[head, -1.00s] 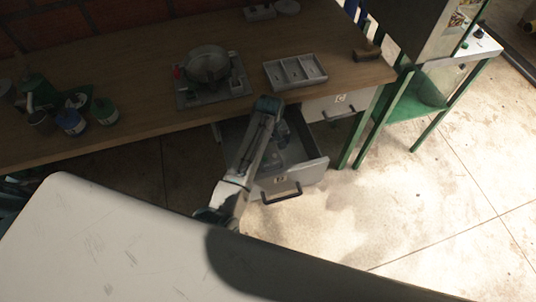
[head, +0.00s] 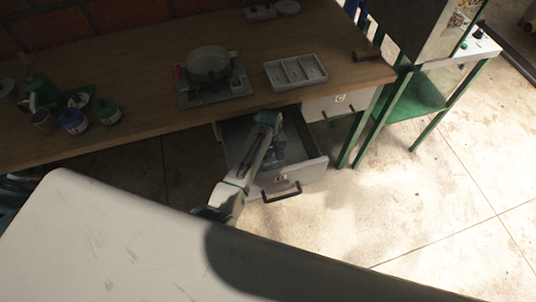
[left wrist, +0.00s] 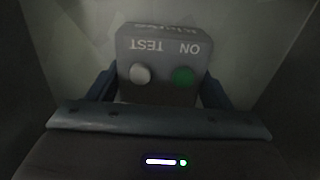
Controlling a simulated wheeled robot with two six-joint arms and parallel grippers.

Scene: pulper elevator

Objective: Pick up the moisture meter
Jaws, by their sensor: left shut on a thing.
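The moisture meter (left wrist: 160,52) is a dark grey box with a white and a green button, labelled TEST and ON, upside down in the left wrist view. My left gripper (left wrist: 158,88) is shut on it, with a blue finger on each side. In the head view my left gripper (head: 276,156) is inside the open drawer (head: 312,170) below the bench. The meter is too small and dark there to make out. My right gripper is not in view.
On the wooden bench (head: 135,60) stand a round metal pan on a scale (head: 213,93), a grey compartment tray (head: 295,72) and several small tins. A shut drawer (head: 337,105) marked C is right of the open one.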

